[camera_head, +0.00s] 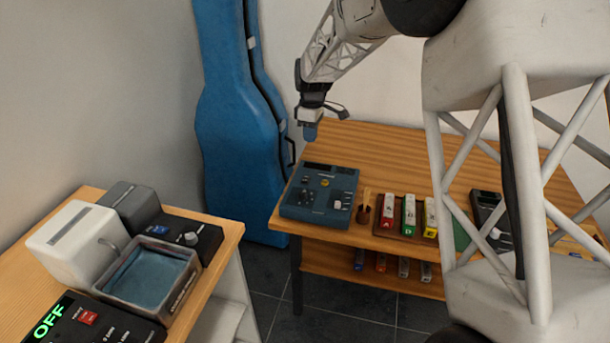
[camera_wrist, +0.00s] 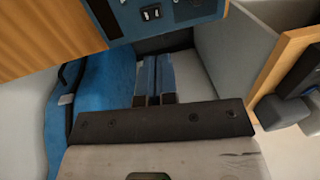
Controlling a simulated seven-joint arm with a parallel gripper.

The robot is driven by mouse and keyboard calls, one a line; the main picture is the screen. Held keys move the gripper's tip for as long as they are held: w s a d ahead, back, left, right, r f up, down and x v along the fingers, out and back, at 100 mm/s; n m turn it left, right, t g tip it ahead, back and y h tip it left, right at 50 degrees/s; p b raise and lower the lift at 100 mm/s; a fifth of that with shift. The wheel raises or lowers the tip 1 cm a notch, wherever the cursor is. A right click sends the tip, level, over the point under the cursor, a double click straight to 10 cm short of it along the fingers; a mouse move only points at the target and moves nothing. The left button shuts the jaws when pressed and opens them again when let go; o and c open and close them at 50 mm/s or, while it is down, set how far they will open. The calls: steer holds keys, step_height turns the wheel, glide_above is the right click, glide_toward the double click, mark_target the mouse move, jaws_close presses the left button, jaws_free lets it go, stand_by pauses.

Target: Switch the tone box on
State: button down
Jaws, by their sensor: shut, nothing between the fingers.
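A blue control box (camera_head: 320,193) with a dark display strip, dark knobs and small switches lies on the near left part of the wooden table; I take it as the tone box. Its display shows no readable text. Part of it shows at the top edge of the wrist view (camera_wrist: 125,15). My gripper (camera_head: 310,132) hangs above and behind the box, apart from it, with blue fingertips pointing down. In the wrist view the two fingers (camera_wrist: 154,80) lie side by side, shut and empty.
Coloured blocks (camera_head: 408,213) stand in a row right of the box on the wooden table (camera_head: 400,155), beside a small brown cup (camera_head: 364,210). A blue instrument case (camera_head: 235,120) stands behind left. A black unit reading OFF (camera_head: 88,325) sits on the left desk (camera_head: 228,238).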

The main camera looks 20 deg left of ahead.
mark_target(306, 179)
steer(key=shift+w+a+f, duration=0.25)
steer(key=shift+a+f, duration=0.25)
steer(key=shift+a, duration=0.2)
steer(key=f, duration=0.4)
steer(key=s+f, duration=0.1)
steer(key=f, duration=0.9)
steer(key=shift+s, duration=0.35)
steer(key=shift+s+f, duration=0.1)
steer(key=shift+f, duration=0.05)
stand_by(0.3)
steer(key=shift+w+r, duration=0.25)
steer(key=shift+w, duration=0.5)
steer(key=shift+r, duration=0.15)
